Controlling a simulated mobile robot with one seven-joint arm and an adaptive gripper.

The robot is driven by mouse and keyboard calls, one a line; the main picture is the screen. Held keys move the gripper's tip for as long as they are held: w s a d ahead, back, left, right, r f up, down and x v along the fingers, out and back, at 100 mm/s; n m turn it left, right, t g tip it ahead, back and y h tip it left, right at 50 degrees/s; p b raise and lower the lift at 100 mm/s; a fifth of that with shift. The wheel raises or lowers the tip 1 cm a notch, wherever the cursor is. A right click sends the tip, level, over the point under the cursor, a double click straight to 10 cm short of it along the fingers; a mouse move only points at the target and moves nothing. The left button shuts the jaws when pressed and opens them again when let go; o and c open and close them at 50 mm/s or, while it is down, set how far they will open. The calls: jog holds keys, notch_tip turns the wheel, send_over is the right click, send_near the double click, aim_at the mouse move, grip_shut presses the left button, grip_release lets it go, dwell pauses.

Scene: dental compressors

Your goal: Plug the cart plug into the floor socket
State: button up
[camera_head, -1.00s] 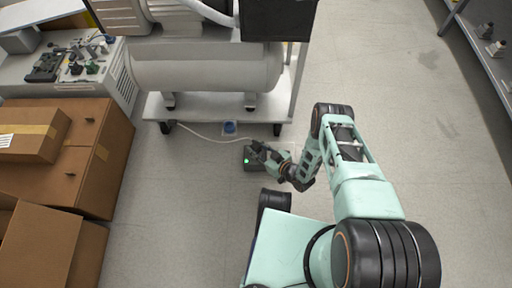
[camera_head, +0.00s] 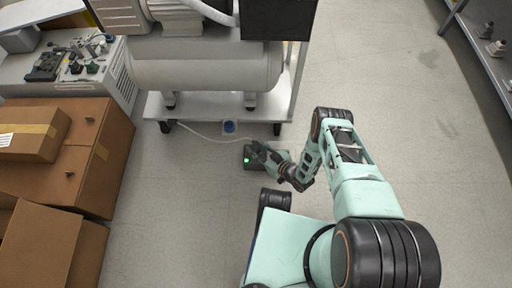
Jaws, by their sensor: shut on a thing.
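A dark floor socket box (camera_head: 247,155) with a lit green light sits on the floor in front of the cart (camera_head: 205,107). My gripper (camera_head: 260,149) is shut on the cart plug, right at the top of this box. The plug itself is hidden by the fingers and too small to make out. A pale cable (camera_head: 205,137) runs from the cart's lower left across the floor to my gripper. I cannot tell how deep the plug sits in the box.
Cardboard boxes (camera_head: 113,160) stand at left, beside a grey bench unit (camera_head: 120,85). A shelf (camera_head: 490,65) stands at far right. The floor on the right is clear.

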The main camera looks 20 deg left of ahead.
jog(key=o, duration=0.9)
jog(key=shift+d, duration=0.1)
